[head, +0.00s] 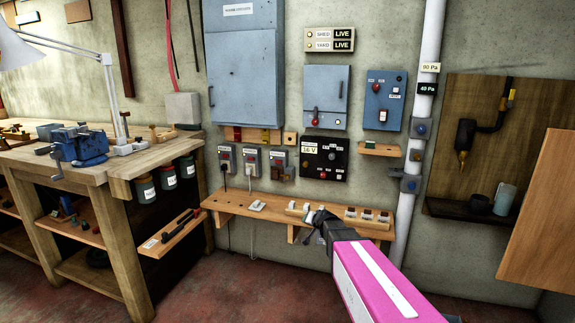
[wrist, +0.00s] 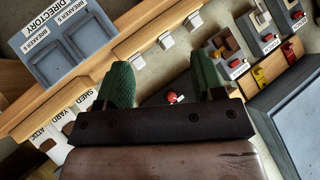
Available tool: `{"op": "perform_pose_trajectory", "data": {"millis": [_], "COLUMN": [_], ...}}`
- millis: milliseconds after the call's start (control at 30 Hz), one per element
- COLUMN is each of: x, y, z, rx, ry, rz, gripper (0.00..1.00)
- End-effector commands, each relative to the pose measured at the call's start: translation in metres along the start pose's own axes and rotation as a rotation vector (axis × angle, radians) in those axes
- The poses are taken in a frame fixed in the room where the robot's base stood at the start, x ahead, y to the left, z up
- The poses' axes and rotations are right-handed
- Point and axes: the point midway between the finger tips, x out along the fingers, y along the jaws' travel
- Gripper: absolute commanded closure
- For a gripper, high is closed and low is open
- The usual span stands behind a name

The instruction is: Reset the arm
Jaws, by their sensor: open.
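My gripper (head: 318,218) is at the end of my pink arm, in front of the wall panels and near the wooden ledge below them. In the wrist view, my gripper (wrist: 163,82) shows two green fingers spread wide apart with nothing held between them. A small red knob (wrist: 171,97) on a dark box shows beyond the gap between the fingers. The gripper looks apart from the panels, but its exact distance from the ledge is unclear.
The wooden ledge (head: 262,209) runs along the wall with small switches on it. A black box (head: 324,158) and blue-grey cabinets (head: 244,70) hang above. A white pipe (head: 422,110) stands right. A workbench (head: 105,175) stands left. A wooden panel (head: 545,220) is close at right.

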Motion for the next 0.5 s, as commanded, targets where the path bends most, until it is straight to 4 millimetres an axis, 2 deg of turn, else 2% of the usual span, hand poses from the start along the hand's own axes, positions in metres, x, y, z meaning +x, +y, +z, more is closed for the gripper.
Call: {"op": "perform_pose_trajectory", "data": {"millis": [33,100,300,400,500], "x": [-0.025,-0.05,-0.134,-0.171,-0.198], "y": [0.009,0.024,0.072,0.091,0.104], "z": [0.027,0.059,0.139,0.163,0.178], "rx": [-0.04,-0.094,-0.211,-0.245,-0.263], "ry": [-0.09,-0.225,-0.59,-0.727,-0.822], "rz": [0.024,0.066,0.231,0.312,0.374], "gripper": [0.38,0.38,0.38,0.38,0.38]}}
